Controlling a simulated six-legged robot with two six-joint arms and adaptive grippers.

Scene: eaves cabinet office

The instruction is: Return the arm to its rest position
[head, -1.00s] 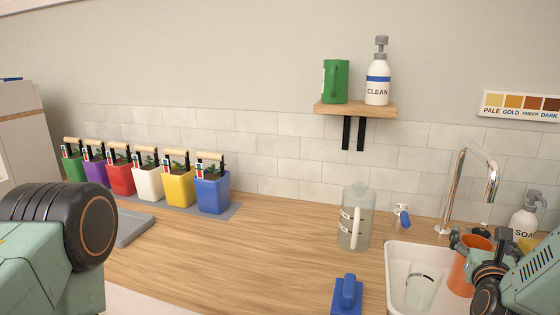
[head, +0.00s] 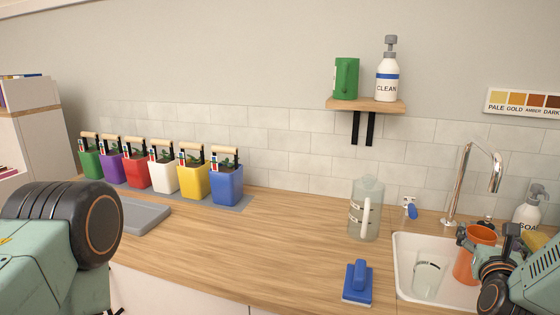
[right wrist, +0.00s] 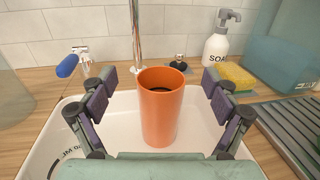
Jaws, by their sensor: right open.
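My right gripper (right wrist: 155,92) is open in the right wrist view. Its two fingers stand apart on either side of an orange cup (right wrist: 160,115), with gaps between them and the cup. The cup stands upright in the white sink (right wrist: 110,128). In the head view the right arm comes in at the lower right, and its gripper partly covers the orange cup (head: 473,262). My left arm shows at the left edge of the head view, but its fingers are not seen.
A clear glass (head: 428,275) is in the sink. The tap (right wrist: 135,40), soap bottle (right wrist: 217,42) and sponge (right wrist: 236,78) are behind. Several coloured pots (head: 226,185) line the back left. The middle counter is clear.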

